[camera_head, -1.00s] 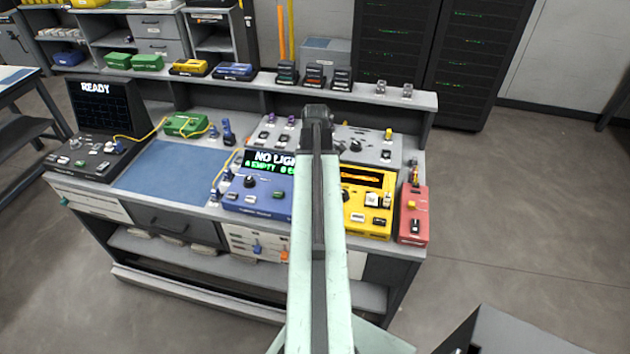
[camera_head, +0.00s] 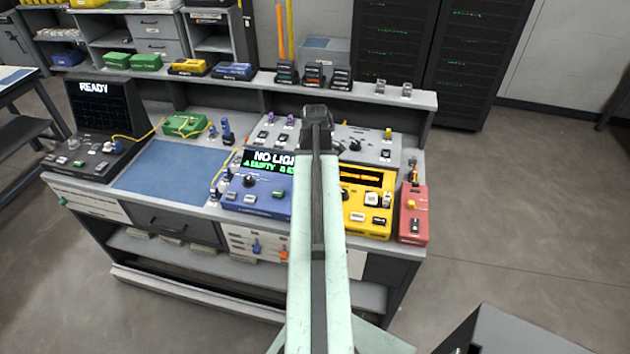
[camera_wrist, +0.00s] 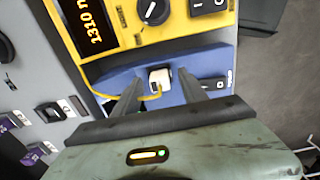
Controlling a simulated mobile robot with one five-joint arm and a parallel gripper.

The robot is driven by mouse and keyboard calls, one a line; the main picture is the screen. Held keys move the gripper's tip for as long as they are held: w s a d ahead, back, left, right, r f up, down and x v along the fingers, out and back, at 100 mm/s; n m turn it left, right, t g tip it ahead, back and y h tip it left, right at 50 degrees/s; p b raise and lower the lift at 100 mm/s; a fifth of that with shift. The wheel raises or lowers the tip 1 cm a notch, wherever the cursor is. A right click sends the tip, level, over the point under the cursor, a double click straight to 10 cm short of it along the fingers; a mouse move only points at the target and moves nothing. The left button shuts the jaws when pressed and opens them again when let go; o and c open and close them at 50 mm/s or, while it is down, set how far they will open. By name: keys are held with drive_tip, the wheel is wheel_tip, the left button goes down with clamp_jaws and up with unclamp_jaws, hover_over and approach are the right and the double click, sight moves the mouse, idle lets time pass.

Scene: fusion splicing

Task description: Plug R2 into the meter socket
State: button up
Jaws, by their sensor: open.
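The blue meter (camera_head: 265,204), its screen beginning "NO LIG", sits on the bench just left of my arm. In the wrist view, a blue housing (camera_wrist: 197,65) lies below my gripper (camera_wrist: 160,88). A white plug (camera_wrist: 160,77) with a yellow cable is at the housing, between my two spread fingers. The fingers are open, with a gap on each side of the plug. I cannot read a label on it, so I cannot tell if it is R2, nor how deep it sits. My arm hides the gripper and this spot in the head view.
A yellow unit (camera_head: 368,200) with an orange display stands right of my arm, and a red box (camera_head: 413,214) beside it. A grey panel (camera_head: 360,146) with purple plugs is behind. A blue mat (camera_head: 168,180) lies clear at left. Yellow cables run near the meter's left side.

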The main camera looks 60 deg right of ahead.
wheel_tip(320, 180, up, 8)
drive_tip(key=p, duration=0.7)
drive_tip(key=shift+f, duration=0.2)
drive_tip(key=w+a+n, duration=0.3)
drive_tip(key=w+a, duration=0.7)
drive_tip(key=a, duration=0.3)
drive_tip(key=w+a+n, duration=0.3)
drive_tip(key=w+a, duration=0.8)
drive_tip(key=a, duration=0.2)
drive_tip(key=a+m, duration=0.9)
drive_tip(key=a, duration=1.5)
drive_tip(key=shift+w+a+m, duration=0.3)
drive_tip(key=shift+w+a, duration=0.05)
drive_tip(key=shift+a, duration=0.05)
